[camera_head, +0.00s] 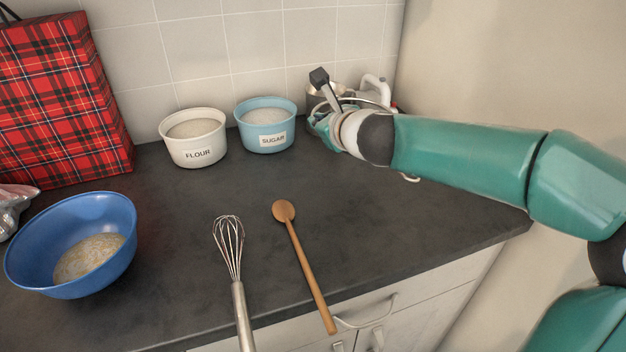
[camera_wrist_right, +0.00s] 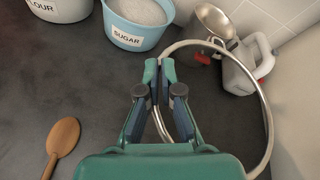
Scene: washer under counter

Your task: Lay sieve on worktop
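The sieve (camera_wrist_right: 268,112) shows in the right wrist view as a large pale round rim, with the dark worktop visible through it. My right gripper (camera_wrist_right: 160,70) has its fingertips close together on the left part of this rim. In the head view my right gripper is mostly hidden by its own wrist, at the back right of the worktop (camera_head: 180,245). Only small parts of the sieve (camera_head: 411,178) show around my arm there. Whether the sieve touches the worktop I cannot tell. My left gripper is not in view.
A flour tub (camera_head: 194,152) and a blue sugar tub (camera_head: 266,140) stand by the tiled wall. A metal vessel (camera_wrist_right: 214,22) and a white object (camera_wrist_right: 243,72) are at the back right. A wooden spoon (camera_head: 306,270), whisk (camera_head: 235,275), blue bowl (camera_head: 110,265) and tartan bag (camera_head: 62,100) are around.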

